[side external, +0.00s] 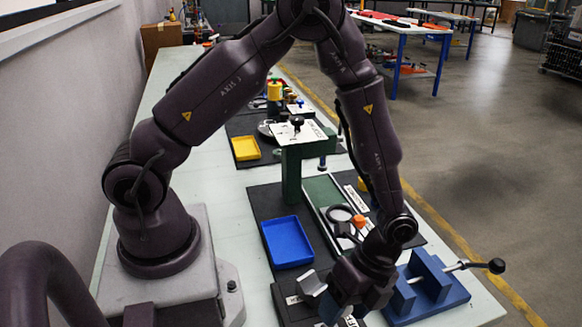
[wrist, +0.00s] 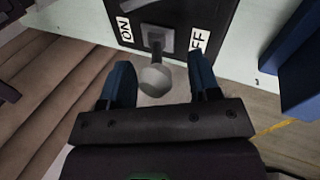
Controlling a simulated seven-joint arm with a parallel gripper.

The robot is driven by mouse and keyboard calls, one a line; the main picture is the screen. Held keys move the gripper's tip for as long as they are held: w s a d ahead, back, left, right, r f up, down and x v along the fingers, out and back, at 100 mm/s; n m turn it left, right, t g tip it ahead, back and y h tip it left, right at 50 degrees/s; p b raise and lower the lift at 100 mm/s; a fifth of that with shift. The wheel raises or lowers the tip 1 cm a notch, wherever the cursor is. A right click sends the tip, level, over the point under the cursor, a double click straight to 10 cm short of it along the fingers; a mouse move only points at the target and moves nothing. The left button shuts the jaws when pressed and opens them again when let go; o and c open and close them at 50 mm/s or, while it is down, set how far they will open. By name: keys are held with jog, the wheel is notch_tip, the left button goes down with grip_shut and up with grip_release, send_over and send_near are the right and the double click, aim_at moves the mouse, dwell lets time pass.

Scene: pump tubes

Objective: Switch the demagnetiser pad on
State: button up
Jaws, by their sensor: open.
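The demagnetiser's switch is a lever with a round grey knob (wrist: 154,80) on a dark panel (wrist: 178,12) in the wrist view. An ON label (wrist: 125,29) is left of the lever and an OFF label (wrist: 199,40) is right of it. My gripper (wrist: 160,66) is open, with its two blue fingers on either side of the knob. A gap shows between the knob and each finger. The lever's exact tilt is hard to tell. In the side view my gripper (side external: 342,300) is low at the front and hides most of the switch.
A blue tray (side external: 288,242) lies on the dark mat behind my gripper. A blue vise-like fixture with a handle (side external: 428,285) stands close on the right. A green stand (side external: 292,172) and a yellow tray (side external: 246,148) are farther back. The pale bench is clear left of the mat.

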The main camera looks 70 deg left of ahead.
jog(key=d+v, duration=0.1)
jog(key=v, duration=1)
jog(key=s+a+r+n+t, duration=0.4)
jog(key=s+a+r+n, duration=0.1)
jog(key=r+n, duration=0.3)
jog(key=s+a+r+n+t, duration=0.4)
jog(key=a+r+n, duration=0.3)
jog(key=r, duration=0.1)
jog(key=shift+s+a+n+y, duration=0.2)
jog(key=shift+s+n+y, duration=0.2)
